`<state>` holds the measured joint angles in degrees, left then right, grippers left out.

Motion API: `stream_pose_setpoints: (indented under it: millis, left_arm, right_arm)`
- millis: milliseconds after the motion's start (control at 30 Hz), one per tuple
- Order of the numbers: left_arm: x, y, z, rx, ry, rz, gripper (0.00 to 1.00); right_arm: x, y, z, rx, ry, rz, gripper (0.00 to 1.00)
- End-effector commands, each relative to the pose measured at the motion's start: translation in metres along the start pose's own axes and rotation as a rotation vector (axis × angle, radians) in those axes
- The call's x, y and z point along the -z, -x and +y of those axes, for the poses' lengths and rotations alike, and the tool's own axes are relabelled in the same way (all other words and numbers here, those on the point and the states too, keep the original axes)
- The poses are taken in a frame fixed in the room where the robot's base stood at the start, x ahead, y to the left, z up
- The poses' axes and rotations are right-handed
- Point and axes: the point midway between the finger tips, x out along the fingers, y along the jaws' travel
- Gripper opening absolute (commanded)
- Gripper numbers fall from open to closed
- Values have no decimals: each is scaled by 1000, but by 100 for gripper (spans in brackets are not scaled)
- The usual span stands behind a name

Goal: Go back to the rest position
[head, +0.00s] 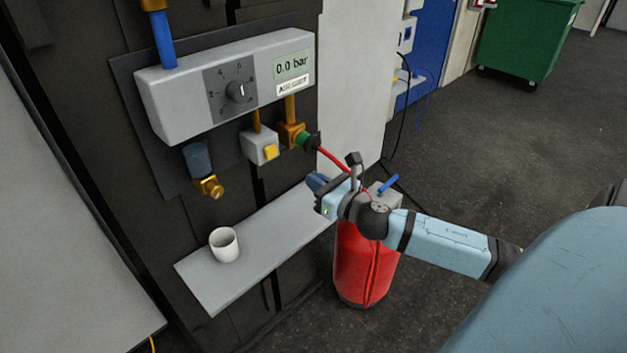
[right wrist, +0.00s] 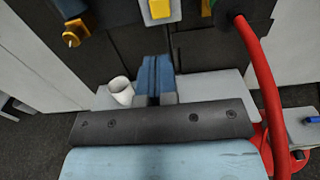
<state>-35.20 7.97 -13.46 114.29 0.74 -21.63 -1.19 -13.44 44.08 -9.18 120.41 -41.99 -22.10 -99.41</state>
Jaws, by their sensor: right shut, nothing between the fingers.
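My right gripper (head: 317,184) is shut and empty, reaching in from the right in the head view. It is in front of the wall panel, above the right end of the grey shelf (head: 270,247). In the right wrist view its blue fingers (right wrist: 154,78) are together at the middle, with the white cup (right wrist: 121,91) beyond them to the left. The cup stands upright on the shelf in the head view (head: 224,244). The grey regulator box (head: 185,97) with a dial (head: 237,91) reads 0.0 bar. My left gripper is not in view.
A red hose (head: 335,161) runs from the green and brass fitting (head: 301,138) down behind my right gripper. A red cylinder (head: 364,265) stands on the floor under my right arm. A green bin (head: 526,40) is at the back right. The floor between is clear.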

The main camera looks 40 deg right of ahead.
Motion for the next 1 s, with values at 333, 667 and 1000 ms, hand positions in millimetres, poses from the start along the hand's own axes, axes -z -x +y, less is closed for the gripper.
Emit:
stream_pose_setpoints:
  millis: [333, 667, 1000]
  left_arm:
    - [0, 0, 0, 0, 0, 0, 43]
    - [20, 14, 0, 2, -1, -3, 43]
    - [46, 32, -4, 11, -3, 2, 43]
  right_arm:
    - [1, 0, 0, 0, -4, 1, 0]
    - [85, 48, 52, 115, -957, 213, 0]
    - [176, 149, 171, 642, -2515, 341, 0]
